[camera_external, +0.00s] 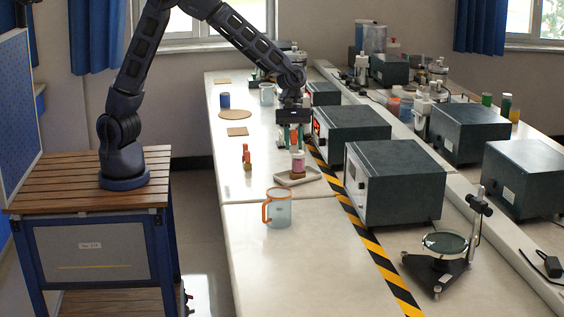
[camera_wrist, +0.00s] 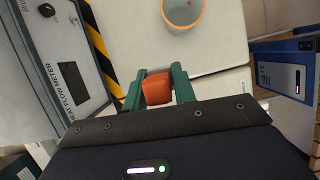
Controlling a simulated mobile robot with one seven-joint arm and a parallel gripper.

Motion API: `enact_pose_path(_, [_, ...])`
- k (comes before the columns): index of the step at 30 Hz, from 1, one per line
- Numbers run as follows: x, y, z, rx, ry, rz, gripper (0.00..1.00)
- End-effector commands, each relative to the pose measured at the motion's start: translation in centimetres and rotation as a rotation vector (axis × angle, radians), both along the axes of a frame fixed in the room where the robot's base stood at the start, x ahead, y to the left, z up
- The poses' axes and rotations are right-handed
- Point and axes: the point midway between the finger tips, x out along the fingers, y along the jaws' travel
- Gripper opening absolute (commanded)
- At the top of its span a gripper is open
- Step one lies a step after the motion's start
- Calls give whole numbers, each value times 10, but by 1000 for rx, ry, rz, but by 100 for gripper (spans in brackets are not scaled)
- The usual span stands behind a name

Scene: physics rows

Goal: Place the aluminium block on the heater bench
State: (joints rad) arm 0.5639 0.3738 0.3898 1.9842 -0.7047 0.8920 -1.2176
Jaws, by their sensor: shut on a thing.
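In the wrist view, the green fingers of my gripper (camera_wrist: 157,88) are shut on an orange-red block (camera_wrist: 157,88). The fingers hide its sides, and its lower part cannot be seen. I cannot tell whether it is the aluminium block; no bare-metal block shows clearly. No surface is plainly marked as the heater bench. A dark box (camera_external: 350,135) stands right of my gripper; the wrist view shows a panel labelled heat flow meter (camera_wrist: 68,82).
A clear mug with an orange rim (camera_external: 279,211) stands in front; it also shows in the wrist view (camera_wrist: 183,15). A small orange-topped object (camera_external: 246,154) stands left of the tray. Mats and a blue jar (camera_external: 225,100) lie behind. The bench's near left is clear.

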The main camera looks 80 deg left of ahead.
Motion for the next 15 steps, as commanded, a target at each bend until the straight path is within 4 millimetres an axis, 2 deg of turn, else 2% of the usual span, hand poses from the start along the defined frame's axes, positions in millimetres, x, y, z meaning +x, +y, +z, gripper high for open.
enact_pose_path(5, [1, 2, 1, 0, -1, 4, 3])
enact_pose_path(8, [4, 12, 1, 0, 0, 23, 3])
enact_pose_path(11, [11, 34, 1, 0, 0, 67, 3])
enact_pose_path(15, [22, 82, 1, 1, -1, 163, 3])
